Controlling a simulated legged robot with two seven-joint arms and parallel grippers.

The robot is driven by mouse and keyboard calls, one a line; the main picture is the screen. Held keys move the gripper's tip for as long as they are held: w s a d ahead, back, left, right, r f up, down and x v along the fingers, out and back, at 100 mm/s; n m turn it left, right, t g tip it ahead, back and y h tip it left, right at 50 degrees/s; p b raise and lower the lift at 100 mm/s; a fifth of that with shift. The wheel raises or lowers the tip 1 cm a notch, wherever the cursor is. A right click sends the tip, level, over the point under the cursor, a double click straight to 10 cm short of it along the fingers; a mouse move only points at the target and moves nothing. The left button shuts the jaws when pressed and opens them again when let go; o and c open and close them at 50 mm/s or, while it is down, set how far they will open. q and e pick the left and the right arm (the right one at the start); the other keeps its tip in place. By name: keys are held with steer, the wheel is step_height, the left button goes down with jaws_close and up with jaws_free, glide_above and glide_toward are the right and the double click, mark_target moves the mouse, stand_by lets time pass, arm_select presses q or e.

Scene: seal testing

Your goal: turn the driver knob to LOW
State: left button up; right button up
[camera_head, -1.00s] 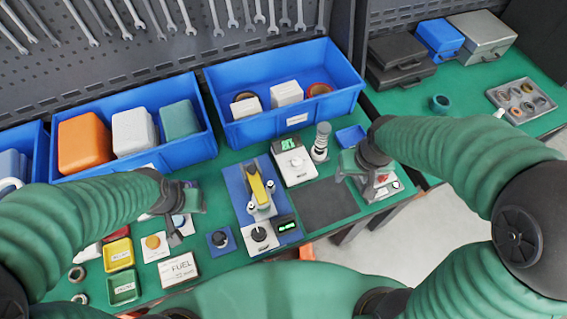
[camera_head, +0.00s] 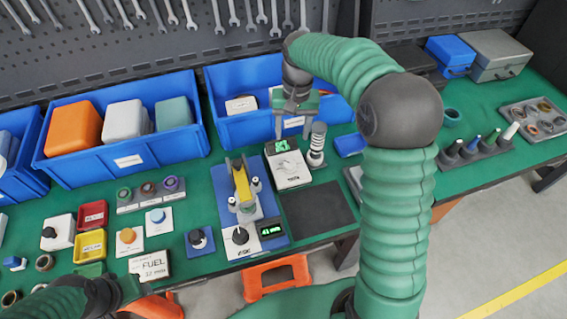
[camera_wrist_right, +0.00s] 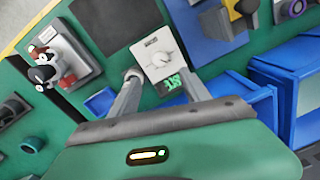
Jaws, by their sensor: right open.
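A white box (camera_head: 288,166) with a green display and a white dial knob (camera_head: 294,163) stands on the green bench, in front of the middle blue bin. This is likely the driver; its lettering is too small to read. The box (camera_wrist_right: 158,48) and knob (camera_wrist_right: 161,59) also show in the right wrist view. My right gripper (camera_head: 293,136) is open and empty, above the display end of the box. In the wrist view its fingers (camera_wrist_right: 158,74) stand to either side of the box. My left gripper (camera_head: 125,291) is low at the left; its jaw state is unclear.
A grey ribbed post (camera_head: 317,145) stands just right of the box. A blue bin (camera_head: 235,125) is behind it. A fixture with a yellow lever (camera_head: 241,180) and a black-knobbed white unit (camera_head: 240,240) stand to the left. A dark mat (camera_head: 318,210) lies clear in front.

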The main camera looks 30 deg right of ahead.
mark_target(290, 163)
steer(key=f, duration=0.6)
steer(key=f+b, duration=0.1)
steer(key=f, duration=0.6)
steer(key=shift+w+a+f, duration=0.1)
steer(key=shift+a+f, duration=0.1)
steer(key=shift+f, duration=0.1)
steer(key=shift+c, duration=0.2)
jaws_close()
